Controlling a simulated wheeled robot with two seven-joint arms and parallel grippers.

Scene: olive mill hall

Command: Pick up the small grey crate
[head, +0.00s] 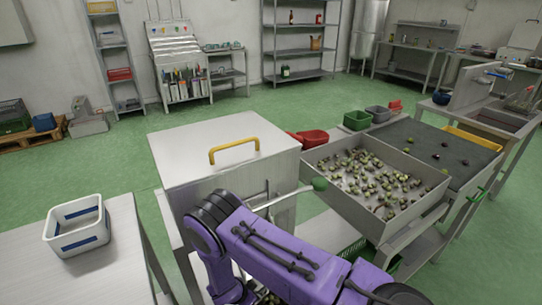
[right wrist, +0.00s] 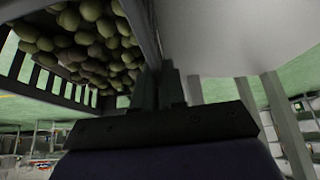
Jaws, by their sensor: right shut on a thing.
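In the right wrist view a small grey crate (right wrist: 42,77) with slatted sides holds many green olives (right wrist: 85,40). My right gripper (right wrist: 165,85) is shut on its near wall, whose rim runs between the fingers. Much of the crate lies outside that view. In the head view my purple right arm reaches down at the bottom middle, and its gripper and this held crate are not visible. My left gripper is in neither view.
A white steel box with a yellow handle (head: 234,150) stands behind my right arm. A lever with a green knob (head: 319,184) sticks out beside it. A sorting tray (head: 340,195) of olives is at right. A white bin (head: 78,226) sits on the left table (head: 110,270).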

